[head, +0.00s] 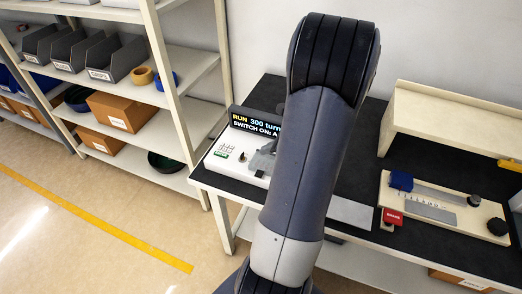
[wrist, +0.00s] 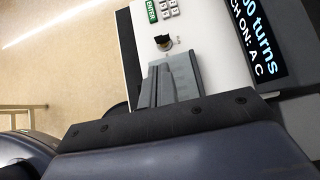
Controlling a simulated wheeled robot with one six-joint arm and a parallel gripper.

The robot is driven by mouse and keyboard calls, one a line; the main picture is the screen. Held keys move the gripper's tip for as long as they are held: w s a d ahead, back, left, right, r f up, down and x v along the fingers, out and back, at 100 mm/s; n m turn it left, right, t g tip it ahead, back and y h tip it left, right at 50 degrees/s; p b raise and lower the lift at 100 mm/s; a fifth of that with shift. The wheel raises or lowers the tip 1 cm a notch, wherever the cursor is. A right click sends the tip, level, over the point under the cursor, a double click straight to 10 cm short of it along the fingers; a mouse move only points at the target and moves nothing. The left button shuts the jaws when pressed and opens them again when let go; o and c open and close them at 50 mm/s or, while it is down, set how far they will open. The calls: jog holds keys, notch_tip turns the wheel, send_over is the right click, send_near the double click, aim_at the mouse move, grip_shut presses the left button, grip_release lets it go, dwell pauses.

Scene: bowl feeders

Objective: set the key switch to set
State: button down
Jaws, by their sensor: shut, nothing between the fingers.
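The key switch (wrist: 163,42) is a small dark knob with a brass-coloured part on the white control box (wrist: 132,48). It also shows as a small dark spot in the head view (head: 242,157). My gripper (wrist: 170,62) is shut and empty. Its grey fingertips are close to the key switch in the wrist view, with a small gap in the picture; whether they touch cannot be told. In the head view my gripper (head: 262,160) is over the box, partly behind my arm. The switch's position labels cannot be read.
The box has a lit display (wrist: 259,40) and a keypad with a green ENTER key (wrist: 151,11). The box stands on a black-topped bench (head: 352,172). A red button block (head: 391,218) and a cream fixture board (head: 440,207) are to the right. Shelves stand left.

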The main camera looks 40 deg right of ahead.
aim_at(242, 159)
jog(key=x, duration=0.8)
jog(key=shift+w+a+f, duration=0.1)
jog(key=shift+w+f, duration=0.05)
jog(key=shift+f, duration=0.1)
jog(key=shift+w+a, duration=0.1)
jog(key=shift+a, duration=0.05)
